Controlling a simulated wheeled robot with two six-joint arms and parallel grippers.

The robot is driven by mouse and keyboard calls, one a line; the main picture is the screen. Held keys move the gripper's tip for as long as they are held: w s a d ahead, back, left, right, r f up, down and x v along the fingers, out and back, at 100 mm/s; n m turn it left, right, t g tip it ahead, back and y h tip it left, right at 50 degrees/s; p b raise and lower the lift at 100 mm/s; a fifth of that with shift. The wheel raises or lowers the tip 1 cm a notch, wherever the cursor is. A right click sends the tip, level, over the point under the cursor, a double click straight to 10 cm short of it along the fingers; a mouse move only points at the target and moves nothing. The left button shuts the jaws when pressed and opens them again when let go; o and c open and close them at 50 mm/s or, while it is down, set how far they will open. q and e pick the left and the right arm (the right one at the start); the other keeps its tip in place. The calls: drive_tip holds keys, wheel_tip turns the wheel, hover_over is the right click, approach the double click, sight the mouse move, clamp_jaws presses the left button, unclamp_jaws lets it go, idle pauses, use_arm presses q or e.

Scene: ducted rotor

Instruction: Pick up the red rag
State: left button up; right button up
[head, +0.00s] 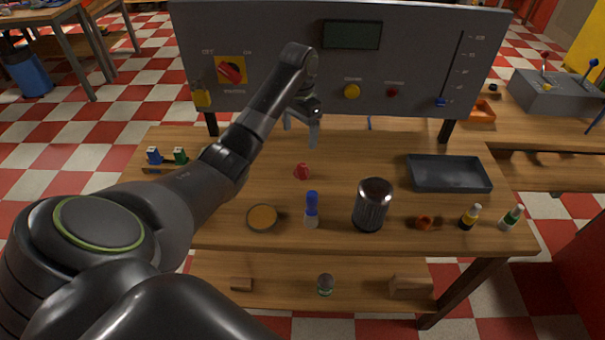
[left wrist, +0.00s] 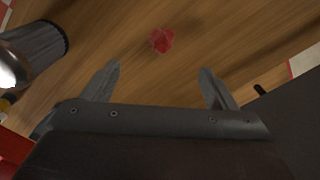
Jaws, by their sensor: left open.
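The red rag (head: 302,172) is a small crumpled bundle lying on the wooden table, a little left of the table's middle. In the left wrist view the rag (left wrist: 161,40) lies on bare wood, beyond the fingertips and between their lines. My left gripper (head: 301,135) is above the table, behind the rag in the head view and apart from it. Its two fingers stand wide apart in the left wrist view (left wrist: 158,80), with nothing between them. My right gripper is in neither view.
A control panel (head: 420,70) stands along the table's back edge. A dark metal canister (head: 371,205), a blue-capped bottle (head: 311,210) and a round amber dish (head: 262,217) stand in front of the rag. A grey tray (head: 450,174) is at right. The wood around the rag is clear.

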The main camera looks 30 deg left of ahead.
sight(302, 164)
use_arm(q)
drive_tip(key=f+b, duration=0.1)
drive_tip(key=f, duration=0.1)
drive_tip(key=f+b, duration=0.3)
drive_tip(key=f, duration=0.1)
drive_tip(key=shift+w+b, duration=0.3)
drive_tip(key=shift+b, duration=0.05)
wheel_tip(302, 164, down, 3)
drive_tip(key=shift+f+b, duration=0.2)
drive_tip(key=shift+b, duration=0.1)
wheel_tip(302, 164, down, 2)
drive_tip(key=shift+w, duration=0.15)
drive_tip(key=f, duration=0.4)
drive_tip(key=shift+w+a+p, duration=0.1)
drive_tip(key=shift+w+p, duration=0.2)
drive_tip(key=shift+p, duration=0.1)
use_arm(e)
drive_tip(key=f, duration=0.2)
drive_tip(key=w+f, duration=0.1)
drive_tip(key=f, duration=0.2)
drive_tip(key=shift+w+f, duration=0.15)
use_arm(q)
drive_tip(key=shift+r, duration=0.1)
drive_tip(key=c, duration=1.1)
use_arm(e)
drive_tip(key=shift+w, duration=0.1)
